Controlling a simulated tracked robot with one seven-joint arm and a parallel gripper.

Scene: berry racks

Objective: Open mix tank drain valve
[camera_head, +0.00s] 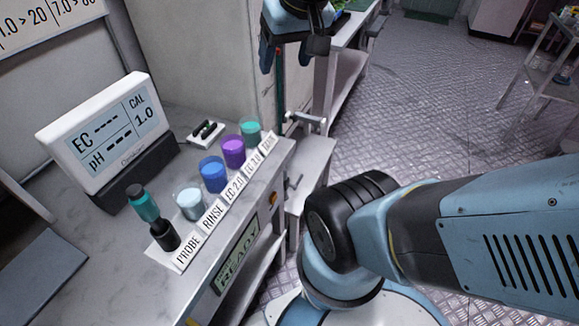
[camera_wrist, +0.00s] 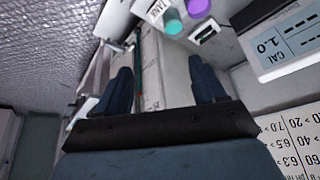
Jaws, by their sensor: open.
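My gripper (camera_head: 286,58) is at the top of the head view, above a narrow gap beside a pale upright panel. Its two dark fingers are apart and empty in the wrist view (camera_wrist: 163,80). Below it in the head view, a grey metal lever fitting (camera_head: 306,121) stands out past the end of the bench. I cannot tell which one is the mix tank drain valve. A thin dark green and red upright (camera_head: 279,85) runs beneath the gripper. No tank can be clearly made out.
The bench (camera_head: 110,270) holds an EC/pH meter (camera_head: 110,135), a row of coloured cups, including a purple cup (camera_head: 233,152), and a READY display (camera_head: 237,257). A white shelf unit (camera_head: 345,70) stands behind.

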